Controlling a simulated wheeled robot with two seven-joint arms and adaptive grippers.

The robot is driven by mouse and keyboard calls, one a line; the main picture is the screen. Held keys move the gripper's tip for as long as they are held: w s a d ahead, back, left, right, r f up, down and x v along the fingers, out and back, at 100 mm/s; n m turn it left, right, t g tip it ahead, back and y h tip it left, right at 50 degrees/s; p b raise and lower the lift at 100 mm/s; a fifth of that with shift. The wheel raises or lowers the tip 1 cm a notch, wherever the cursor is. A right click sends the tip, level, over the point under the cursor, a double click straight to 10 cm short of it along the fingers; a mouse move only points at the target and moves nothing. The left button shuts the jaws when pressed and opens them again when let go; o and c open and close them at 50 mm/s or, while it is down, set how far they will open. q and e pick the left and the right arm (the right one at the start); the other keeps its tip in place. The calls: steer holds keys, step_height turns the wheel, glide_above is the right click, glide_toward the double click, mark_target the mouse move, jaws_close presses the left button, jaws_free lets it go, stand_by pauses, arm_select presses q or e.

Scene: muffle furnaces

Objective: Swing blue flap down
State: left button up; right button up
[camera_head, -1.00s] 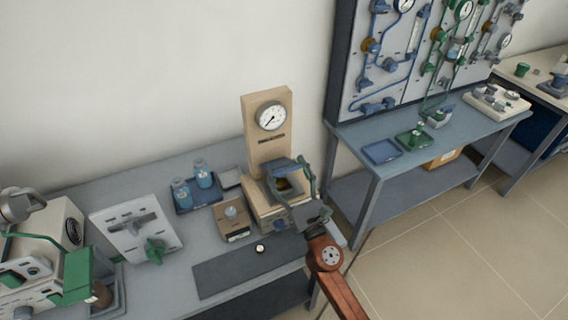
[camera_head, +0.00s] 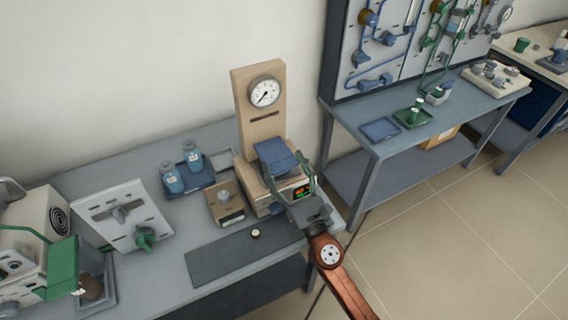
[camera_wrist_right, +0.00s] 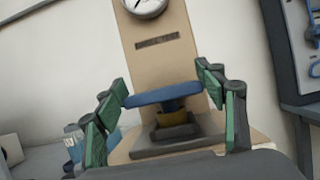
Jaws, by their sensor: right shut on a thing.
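The blue flap (camera_head: 274,152) is on the beige instrument (camera_head: 258,115) with the round gauge, above its base. It shows nearly edge-on in the right wrist view (camera_wrist_right: 163,95), raised above a dark and yellowish part. My right gripper (camera_head: 284,163) is shut on the blue flap. The far side of the flap's mounting is hidden. My left gripper is not in view.
A small brown box (camera_head: 226,206) and a blue tray (camera_head: 188,182) with two blue bottles stand left of the instrument. A dark mat (camera_head: 235,258) lies in front with a small knob-like item. A cream device with a green panel (camera_head: 62,268) stands far left.

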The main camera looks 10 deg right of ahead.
steer(key=shift+f, duration=0.25)
steer(key=o, duration=1.4)
steer(key=shift+c, duration=0.2)
steer(key=o, duration=0.4)
steer(key=shift+r, duration=0.15)
steer(key=shift+c, duration=0.2)
steer(key=v, duration=1.2)
